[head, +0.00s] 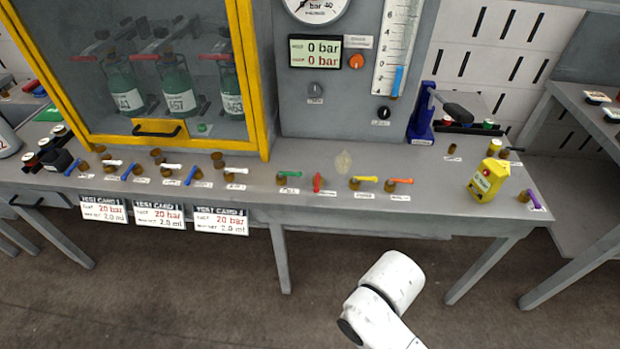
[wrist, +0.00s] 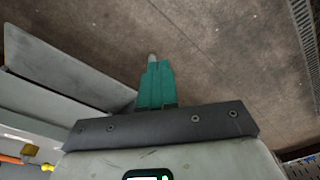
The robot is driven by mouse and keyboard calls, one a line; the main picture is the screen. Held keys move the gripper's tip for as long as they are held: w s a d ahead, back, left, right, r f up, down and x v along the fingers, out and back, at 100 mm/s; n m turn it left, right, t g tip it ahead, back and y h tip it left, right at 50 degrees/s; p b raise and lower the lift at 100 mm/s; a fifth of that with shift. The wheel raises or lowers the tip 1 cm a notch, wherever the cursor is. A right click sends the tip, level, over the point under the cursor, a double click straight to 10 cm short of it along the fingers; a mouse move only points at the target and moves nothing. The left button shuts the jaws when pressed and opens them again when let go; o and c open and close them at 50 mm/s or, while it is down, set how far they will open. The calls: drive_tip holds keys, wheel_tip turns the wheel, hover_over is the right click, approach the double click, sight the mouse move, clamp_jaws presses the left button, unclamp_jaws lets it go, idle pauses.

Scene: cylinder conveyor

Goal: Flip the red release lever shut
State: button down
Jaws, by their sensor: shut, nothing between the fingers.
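In the head view, a short red lever (head: 317,182) sits on the bench front between a green lever (head: 290,174) and a yellow lever (head: 363,179). It points toward the bench's front edge, while its neighbours lie sideways along the bench. More red handles (head: 146,57) show on the bottles inside the cabinet. My gripper (wrist: 152,58) shows only in the wrist view, its green fingers shut and empty against the brown floor. In the head view my white arm is in front of the bench, apart from the red lever; the fingers do not show there.
An orange lever (head: 400,181) sits right of the yellow one. The yellow-framed cabinet (head: 259,80) and gauge panel (head: 340,106) stand behind. A yellow bottle (head: 488,180) and blue press (head: 423,112) are at right. Test cards (head: 221,221) hang on the front edge. Floor before the bench is clear.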

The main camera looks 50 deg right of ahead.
drive_tip(key=w+d+r+n+t+y, duration=0.1)
drive_tip(key=w+r+n+y, duration=0.15)
drive_tip(key=w, duration=1.75)
drive_tip(key=w+d+r+n, duration=0.2)
drive_tip(key=w+d+r, duration=0.4)
drive_tip(key=d, duration=0.3)
drive_tip(key=w+d+r+n+t+p, duration=0.1)
drive_tip(key=w+d+r+n, duration=0.2)
drive_tip(key=w+d+r, duration=0.3)
drive_tip(key=d, duration=0.3)
drive_tip(key=shift+d, duration=0.1)
